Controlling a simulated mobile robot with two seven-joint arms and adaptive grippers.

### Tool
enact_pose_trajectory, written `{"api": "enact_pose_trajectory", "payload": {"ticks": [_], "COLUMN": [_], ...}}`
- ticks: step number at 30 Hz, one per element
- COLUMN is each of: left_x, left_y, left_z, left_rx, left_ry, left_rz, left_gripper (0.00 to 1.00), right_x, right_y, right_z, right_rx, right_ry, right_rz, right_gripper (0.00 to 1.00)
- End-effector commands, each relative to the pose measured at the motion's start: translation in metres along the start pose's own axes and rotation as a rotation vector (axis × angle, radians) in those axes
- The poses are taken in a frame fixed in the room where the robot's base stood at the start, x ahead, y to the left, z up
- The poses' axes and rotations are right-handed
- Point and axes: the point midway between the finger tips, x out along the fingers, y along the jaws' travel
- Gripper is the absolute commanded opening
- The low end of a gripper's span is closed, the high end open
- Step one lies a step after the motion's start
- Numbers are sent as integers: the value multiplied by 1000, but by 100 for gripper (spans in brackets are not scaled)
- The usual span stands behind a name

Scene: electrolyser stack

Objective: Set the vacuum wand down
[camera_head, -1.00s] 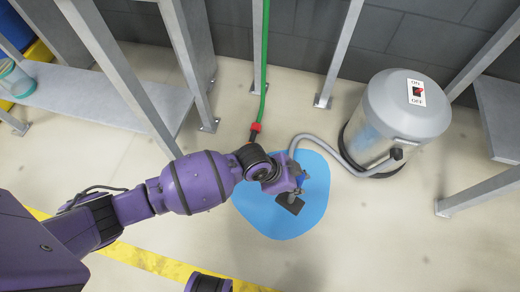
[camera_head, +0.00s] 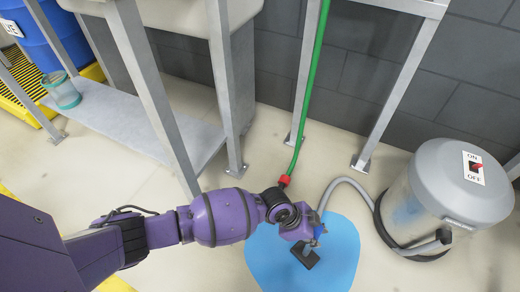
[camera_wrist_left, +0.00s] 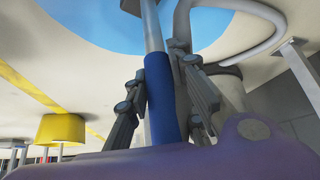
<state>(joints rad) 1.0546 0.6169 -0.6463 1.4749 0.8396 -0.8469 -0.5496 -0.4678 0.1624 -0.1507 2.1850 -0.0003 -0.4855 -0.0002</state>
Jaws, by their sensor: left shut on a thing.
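My left gripper (camera_wrist_left: 165,100) is shut on the blue grip of the vacuum wand (camera_wrist_left: 160,88), which runs between its fingers in the left wrist view. In the head view the left gripper (camera_head: 316,232) is over a blue puddle (camera_head: 335,262) on the floor. The wand's dark foot (camera_head: 306,258) is over the puddle; I cannot tell whether it touches the floor. A grey hose (camera_head: 345,181) leads from the wand to the metal vacuum canister (camera_head: 425,205) at the right. Its switch plate (camera_head: 474,168) reads ON and OFF. My right gripper is not seen.
A green hose (camera_head: 312,90) with a red end hangs behind the gripper. Metal legs (camera_head: 228,90) and a low grey shelf (camera_head: 130,122) with a teal jar (camera_head: 62,92) stand at left. A blue drum (camera_head: 52,40) is behind. Floor between shelf and puddle is clear.

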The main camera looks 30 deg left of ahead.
Motion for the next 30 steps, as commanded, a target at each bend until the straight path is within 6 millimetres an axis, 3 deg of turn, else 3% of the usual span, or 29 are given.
{"api": "enact_pose_trajectory", "payload": {"ticks": [1,10,11,15,25,30], "left_x": [0,0,1,0,-2,-26], "left_y": [-5,-6,-5,-5,-5,-6], "left_z": [-7,-6,-4,-4,-6,-6], "left_rx": [6,7,6,6,7,9], "left_ry": [11,11,7,7,7,6], "left_rz": [-8,-9,-7,-8,-8,-11], "left_gripper": [0,0,24,41,41,41], "right_x": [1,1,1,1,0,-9], "right_y": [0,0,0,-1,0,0], "right_z": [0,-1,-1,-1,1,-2], "right_rx": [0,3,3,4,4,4], "right_ry": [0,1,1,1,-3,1], "right_rz": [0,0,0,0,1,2], "right_gripper": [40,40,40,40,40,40]}}
